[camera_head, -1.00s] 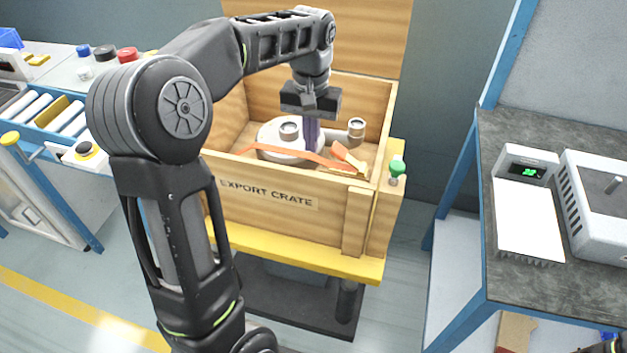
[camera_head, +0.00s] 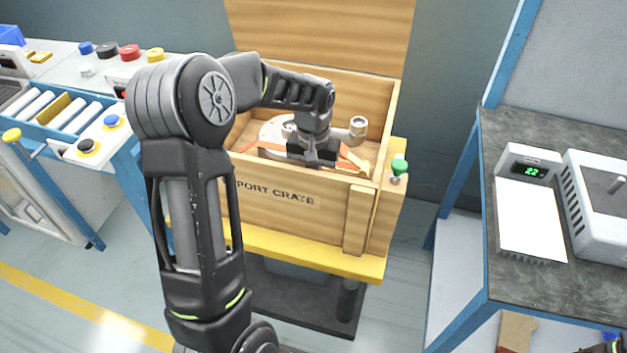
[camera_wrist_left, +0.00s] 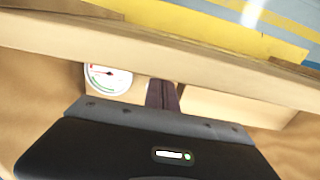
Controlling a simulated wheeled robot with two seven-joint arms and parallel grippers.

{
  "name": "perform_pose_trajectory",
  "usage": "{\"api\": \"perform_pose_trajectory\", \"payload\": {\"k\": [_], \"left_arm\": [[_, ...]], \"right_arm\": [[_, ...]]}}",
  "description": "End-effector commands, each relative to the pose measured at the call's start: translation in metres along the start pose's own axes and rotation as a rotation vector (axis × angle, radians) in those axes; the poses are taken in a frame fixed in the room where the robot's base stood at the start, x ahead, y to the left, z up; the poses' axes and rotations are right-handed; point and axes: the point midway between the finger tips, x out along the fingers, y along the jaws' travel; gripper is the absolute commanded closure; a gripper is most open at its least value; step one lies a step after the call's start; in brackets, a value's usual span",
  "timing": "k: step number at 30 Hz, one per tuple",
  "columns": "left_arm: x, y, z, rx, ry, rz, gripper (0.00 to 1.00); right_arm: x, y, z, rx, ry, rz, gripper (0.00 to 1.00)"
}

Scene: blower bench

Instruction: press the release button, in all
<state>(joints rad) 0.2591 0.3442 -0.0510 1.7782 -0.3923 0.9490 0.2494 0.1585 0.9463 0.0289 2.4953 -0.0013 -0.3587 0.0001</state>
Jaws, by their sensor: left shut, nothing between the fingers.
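My left gripper (camera_head: 312,160) is over the export crate (camera_head: 330,190), just inside its front wall, pointing down. In the left wrist view its fingers (camera_wrist_left: 162,95) are together and empty. The white round blower (camera_head: 270,130) sits in the crate behind the gripper and is partly hidden by it. I cannot tell which control is the release button. A green button (camera_head: 399,167) stands at the crate's right front corner, apart from the gripper. A blue button (camera_head: 111,122) and a black button (camera_head: 87,145) are on the left bench. My right gripper does not show.
An orange strap (camera_head: 350,156) lies in the crate. The wooden lid (camera_head: 320,30) stands open behind. The wrist view shows a round gauge (camera_wrist_left: 107,78) by the crate wall. The right bench (camera_head: 465,150) carries a green-digit display (camera_head: 528,165) and a grey box (camera_head: 605,200).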

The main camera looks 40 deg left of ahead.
Motion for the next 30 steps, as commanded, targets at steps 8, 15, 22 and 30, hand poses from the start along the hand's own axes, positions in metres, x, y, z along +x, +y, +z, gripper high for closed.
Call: {"api": "perform_pose_trajectory", "payload": {"k": [8, 15, 22, 30], "left_arm": [[0.006, 0.000, 0.000, 0.000, 0.001, 0.000, 1.00], [0.016, 0.000, 0.000, 0.001, -0.001, 0.000, 1.00], [0.026, 0.001, 0.002, 0.001, -0.005, 0.000, 1.00], [0.025, 0.000, 0.003, 0.000, -0.010, 0.000, 1.00]], "right_arm": [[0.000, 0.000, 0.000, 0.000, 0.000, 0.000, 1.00], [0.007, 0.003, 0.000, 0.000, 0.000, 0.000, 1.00], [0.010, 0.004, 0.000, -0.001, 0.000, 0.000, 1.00], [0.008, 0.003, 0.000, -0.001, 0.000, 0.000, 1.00]]}}
